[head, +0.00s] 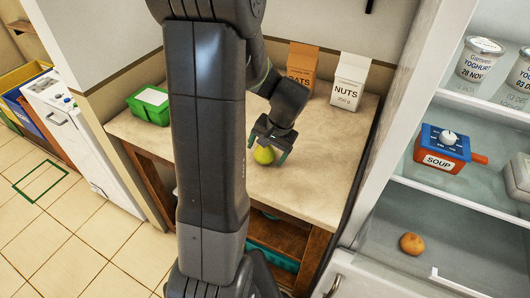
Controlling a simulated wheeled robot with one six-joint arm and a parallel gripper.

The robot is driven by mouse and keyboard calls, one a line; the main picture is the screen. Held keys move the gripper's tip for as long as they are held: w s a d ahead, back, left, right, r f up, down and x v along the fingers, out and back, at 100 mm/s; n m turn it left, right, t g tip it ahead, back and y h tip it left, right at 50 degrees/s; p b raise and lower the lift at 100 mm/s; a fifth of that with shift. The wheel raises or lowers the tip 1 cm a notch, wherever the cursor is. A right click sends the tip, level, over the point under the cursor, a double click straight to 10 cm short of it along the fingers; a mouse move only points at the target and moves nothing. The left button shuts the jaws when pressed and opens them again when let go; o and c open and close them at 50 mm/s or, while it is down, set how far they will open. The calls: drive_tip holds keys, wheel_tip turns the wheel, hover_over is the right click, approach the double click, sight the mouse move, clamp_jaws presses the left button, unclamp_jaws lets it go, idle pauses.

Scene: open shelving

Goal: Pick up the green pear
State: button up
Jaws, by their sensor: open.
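The green pear (264,156) stands on the beige counter (310,190), right of my arm's large upright link. My gripper (270,145) is open and right above the pear, pointing down, with its fingers around the upper part of the fruit. The gripper covers the top of the pear. I cannot tell whether a finger touches it.
An orange oats carton (302,62) and a white nuts carton (350,80) stand behind the gripper. A green tub (149,104) is at the counter's left. An open fridge on the right holds yoghurt pots (480,60), a soup box (442,148) and a round brown item (411,244).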

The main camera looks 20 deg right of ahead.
drive_tip(key=c, duration=1.1)
